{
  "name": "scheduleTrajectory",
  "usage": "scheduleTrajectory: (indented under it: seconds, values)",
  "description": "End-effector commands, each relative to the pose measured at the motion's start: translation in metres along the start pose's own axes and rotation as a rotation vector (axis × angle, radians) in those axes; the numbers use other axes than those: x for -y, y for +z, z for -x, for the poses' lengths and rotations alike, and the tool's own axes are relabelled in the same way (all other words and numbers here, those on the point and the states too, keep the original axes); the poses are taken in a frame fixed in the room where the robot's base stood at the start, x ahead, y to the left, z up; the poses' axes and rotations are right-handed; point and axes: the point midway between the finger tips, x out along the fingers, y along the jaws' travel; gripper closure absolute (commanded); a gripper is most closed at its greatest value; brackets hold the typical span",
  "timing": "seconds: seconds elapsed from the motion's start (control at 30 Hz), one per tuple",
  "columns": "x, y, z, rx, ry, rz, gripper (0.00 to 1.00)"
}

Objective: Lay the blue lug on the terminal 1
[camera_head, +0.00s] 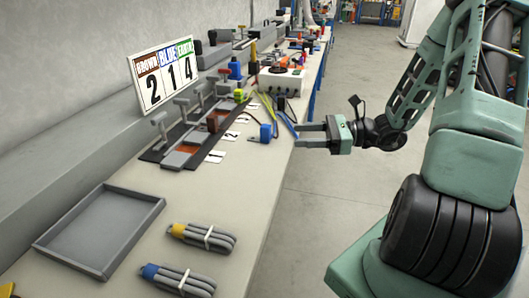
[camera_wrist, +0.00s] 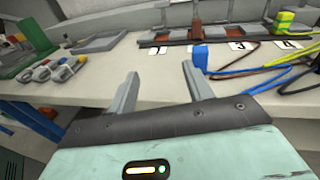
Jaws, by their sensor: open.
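The blue lug (camera_head: 265,132) stands on the bench near its front edge, with a blue cable running back from it. It also shows in the wrist view (camera_wrist: 200,58), right of my fingertips. Terminal 1 (camera_head: 177,159) is the nearest copper-coloured pad on the dark strip, behind the card marked 1 (camera_head: 215,156); nothing is seen lying on it. My gripper (camera_head: 300,135) is open and empty at the bench's front edge, to the right of the blue lug in the head view and apart from it. Its two fingers point toward the bench in the wrist view (camera_wrist: 160,70).
A sign (camera_head: 165,75) reads brown 2, blue 1, green 4. A green-yellow lug (camera_head: 239,95) and a brown piece (camera_head: 212,122) are at the farther terminals. Upright clamp handles (camera_head: 160,124) line the strip. A grey tray (camera_head: 98,228) and cable bundles (camera_head: 203,237) lie nearer.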

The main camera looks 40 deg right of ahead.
Motion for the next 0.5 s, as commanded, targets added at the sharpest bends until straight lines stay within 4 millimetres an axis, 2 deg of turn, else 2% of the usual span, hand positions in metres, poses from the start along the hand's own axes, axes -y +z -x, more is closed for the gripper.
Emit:
scheduleTrajectory:
  seconds: [0.03, 0.1, 0.23, 0.37, 0.5]
  values:
    - [0.010, -0.016, 0.014, 0.026, -0.071, -0.027, 0.49]
    - [0.021, -0.023, 0.029, 0.051, -0.140, -0.051, 0.49]
    - [0.030, -0.027, 0.038, 0.076, -0.200, -0.072, 0.49]
    - [0.035, -0.025, 0.021, 0.079, -0.205, -0.075, 0.49]
    - [0.040, -0.024, -0.008, 0.078, -0.202, -0.074, 0.49]
